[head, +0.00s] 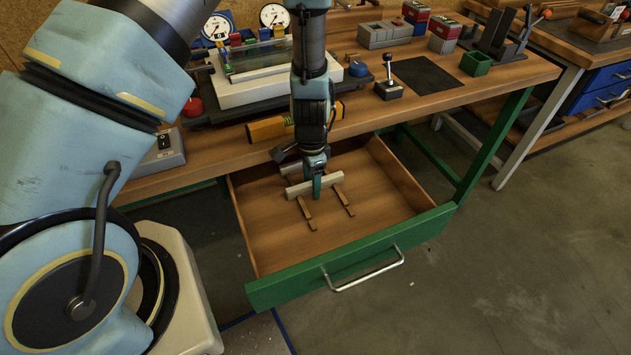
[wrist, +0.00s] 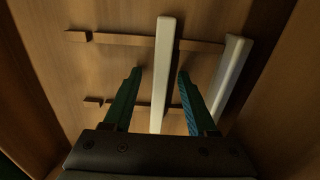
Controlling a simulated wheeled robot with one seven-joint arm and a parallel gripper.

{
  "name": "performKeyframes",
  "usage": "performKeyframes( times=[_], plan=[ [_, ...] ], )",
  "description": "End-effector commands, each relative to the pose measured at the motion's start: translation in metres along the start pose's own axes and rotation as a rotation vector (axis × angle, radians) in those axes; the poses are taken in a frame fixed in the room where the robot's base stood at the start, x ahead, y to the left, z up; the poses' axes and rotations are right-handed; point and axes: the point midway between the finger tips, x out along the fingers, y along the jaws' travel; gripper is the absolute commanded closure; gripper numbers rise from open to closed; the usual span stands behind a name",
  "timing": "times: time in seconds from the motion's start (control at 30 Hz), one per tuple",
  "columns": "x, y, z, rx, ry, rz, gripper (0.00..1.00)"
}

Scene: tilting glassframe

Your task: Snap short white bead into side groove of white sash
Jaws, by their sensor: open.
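Two pale white bead strips lie across two wooden rails in the open drawer. The front bead (head: 298,190) also shows in the wrist view (wrist: 162,70), upright in the picture between my fingers. The back bead (head: 289,168) is outside the fingers, at the right in the wrist view (wrist: 232,80). I cannot tell for sure which is the short one. My gripper (head: 317,185) points down into the drawer, open, with its fingers (wrist: 158,90) on either side of the front bead. Contact is not clear. The white sash (head: 235,98) lies on the bench at the back left, partly hidden by my arm.
The drawer (head: 350,262) has wooden walls and a green front with a metal handle. Above it, the bench (head: 440,92) carries a yellow level (head: 268,129), a lever block (head: 389,88), a dark mat (head: 424,75) and a green box (head: 475,64). The drawer floor's right side is clear.

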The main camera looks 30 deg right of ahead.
Motion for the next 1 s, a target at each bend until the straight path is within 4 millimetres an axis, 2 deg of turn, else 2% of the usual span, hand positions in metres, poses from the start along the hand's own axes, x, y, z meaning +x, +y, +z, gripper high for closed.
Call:
performKeyframes(
  times=[0.27, 0.8, 1.0],
  plan=[
    [0.0034, -0.0004, -0.0001, -0.001, 0.001, -0.001, 0.43],
    [0.003, -0.0004, -0.0001, -0.001, 0.001, -0.001, 1.0],
    [0.0029, -0.0005, -0.0001, -0.001, 0.001, -0.001, 1.0]
  ],
)
